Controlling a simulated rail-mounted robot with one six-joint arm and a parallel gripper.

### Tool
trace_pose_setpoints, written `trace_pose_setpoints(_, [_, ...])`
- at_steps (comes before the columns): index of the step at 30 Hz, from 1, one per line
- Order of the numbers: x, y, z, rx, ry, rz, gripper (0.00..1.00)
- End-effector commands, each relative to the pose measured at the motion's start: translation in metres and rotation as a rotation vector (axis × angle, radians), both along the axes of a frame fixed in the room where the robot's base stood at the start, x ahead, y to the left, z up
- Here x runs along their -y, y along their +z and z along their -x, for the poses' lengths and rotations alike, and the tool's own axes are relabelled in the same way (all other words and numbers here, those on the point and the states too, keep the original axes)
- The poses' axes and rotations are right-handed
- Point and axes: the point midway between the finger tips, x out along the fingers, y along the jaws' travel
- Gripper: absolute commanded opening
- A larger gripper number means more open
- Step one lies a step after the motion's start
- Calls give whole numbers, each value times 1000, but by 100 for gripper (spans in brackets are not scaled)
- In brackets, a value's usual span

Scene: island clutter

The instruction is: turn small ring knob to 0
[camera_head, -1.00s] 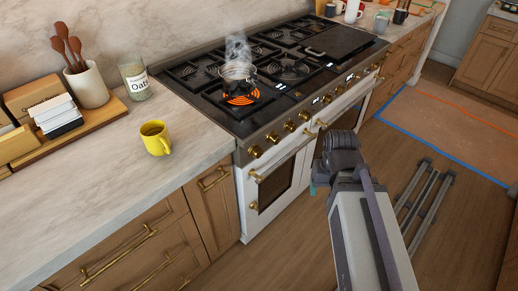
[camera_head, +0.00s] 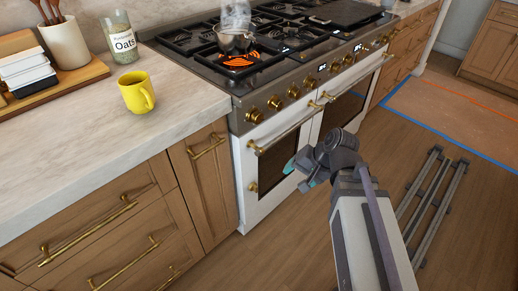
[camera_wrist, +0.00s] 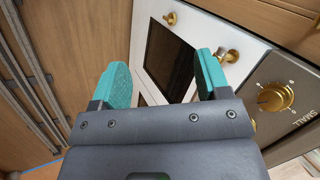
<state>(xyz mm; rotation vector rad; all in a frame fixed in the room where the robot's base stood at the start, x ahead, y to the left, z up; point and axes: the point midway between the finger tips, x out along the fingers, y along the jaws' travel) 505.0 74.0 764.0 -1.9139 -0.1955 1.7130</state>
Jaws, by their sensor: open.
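In the wrist view a brass knob (camera_wrist: 275,97) sits on the steel control panel (camera_wrist: 268,78), with a dial scale around it and the printed word "SMALL" beside it. Its exact setting is too small to read. In the head view a row of brass knobs, such as the leftmost one (camera_head: 254,116), lines the stove front; I cannot tell there which is the small ring knob. My gripper (camera_head: 297,175) is open and empty in front of the oven doors, below and apart from the knobs. Its teal fingers also show in the wrist view (camera_wrist: 163,75), left of the labelled knob.
A steaming pot (camera_head: 235,40) stands by a glowing orange burner (camera_head: 239,60). Brass oven handles (camera_head: 285,132) stick out below the knobs. A yellow mug (camera_head: 136,92) and an oats jar (camera_head: 119,38) stand on the left counter.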

Motion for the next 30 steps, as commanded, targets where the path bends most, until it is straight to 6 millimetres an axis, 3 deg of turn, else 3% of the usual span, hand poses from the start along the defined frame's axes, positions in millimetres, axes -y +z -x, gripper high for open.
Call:
trace_pose_setpoints(1, [-20,-51,-18,-7,-148,-186,69])
trace_pose_setpoints(2, [-33,-54,-31,-31,-268,-337,69])
trace_pose_setpoints(4, [-53,-37,-59,-158,-554,-714,69])
trace_pose_setpoints(6, [-57,5,-82,-363,-798,-1065,69])
trace_pose_setpoints(8, [-53,40,-94,-545,-947,-1291,69])
trace_pose_setpoints(10, [-47,54,-102,-707,-1054,-1443,69])
trace_pose_setpoints(13, [-43,57,-106,-808,-1124,-1500,69])
trace_pose_setpoints(20, [-50,56,-112,-827,-1129,-1499,69])
trace_pose_setpoints(30, [-106,56,-164,-826,-1125,-1495,69])
